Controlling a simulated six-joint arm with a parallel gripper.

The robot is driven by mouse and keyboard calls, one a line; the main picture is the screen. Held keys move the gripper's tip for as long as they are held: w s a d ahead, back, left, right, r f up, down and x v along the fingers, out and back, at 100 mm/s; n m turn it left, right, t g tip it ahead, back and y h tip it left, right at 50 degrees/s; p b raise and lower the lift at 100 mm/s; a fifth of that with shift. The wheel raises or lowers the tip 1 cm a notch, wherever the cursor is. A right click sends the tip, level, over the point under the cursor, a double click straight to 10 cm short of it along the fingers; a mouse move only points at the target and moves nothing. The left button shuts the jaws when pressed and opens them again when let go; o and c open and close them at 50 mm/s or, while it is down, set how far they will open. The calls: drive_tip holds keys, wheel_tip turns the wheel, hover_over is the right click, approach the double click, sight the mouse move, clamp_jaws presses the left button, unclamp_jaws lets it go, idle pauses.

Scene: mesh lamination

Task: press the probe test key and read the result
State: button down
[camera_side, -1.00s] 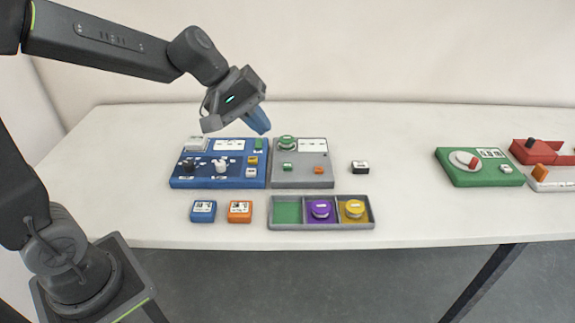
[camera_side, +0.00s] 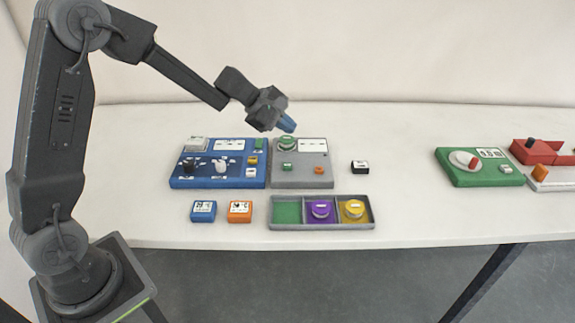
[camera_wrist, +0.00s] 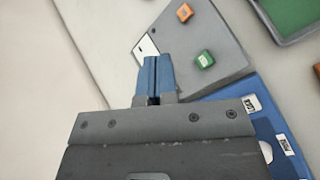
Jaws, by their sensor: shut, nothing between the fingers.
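A grey panel (camera_side: 300,178) lies on the table with a green round piece (camera_side: 287,143), a white display (camera_side: 313,145), a small green key (camera_side: 287,167) and an orange key (camera_side: 319,170). Lettering on the display and keys is too small to read, so I cannot tell which is the probe test key. My gripper (camera_side: 288,124) is shut and empty, above the panel's back edge and apart from it. In the wrist view, my blue fingertips (camera_wrist: 152,62) partly cover the display (camera_wrist: 146,47); the green key (camera_wrist: 204,59) and orange key (camera_wrist: 184,12) show, but the round piece is hidden.
A blue panel (camera_side: 179,181) adjoins on the left. In front are a blue block (camera_side: 203,212), an orange block (camera_side: 240,212) and a grey tray (camera_side: 320,226) with purple and yellow round pieces. A black-and-white block (camera_side: 360,167) stands right. Table between it and the green panel (camera_side: 480,180) is clear.

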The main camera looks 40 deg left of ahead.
sight(287, 166)
drive_tip(key=shift+f, duration=4.4)
drive_tip(key=shift+f, duration=0.15)
drive_tip(key=shift+f, duration=0.25)
drive_tip(key=shift+f, duration=0.5)
drive_tip(key=shift+r, duration=0.9)
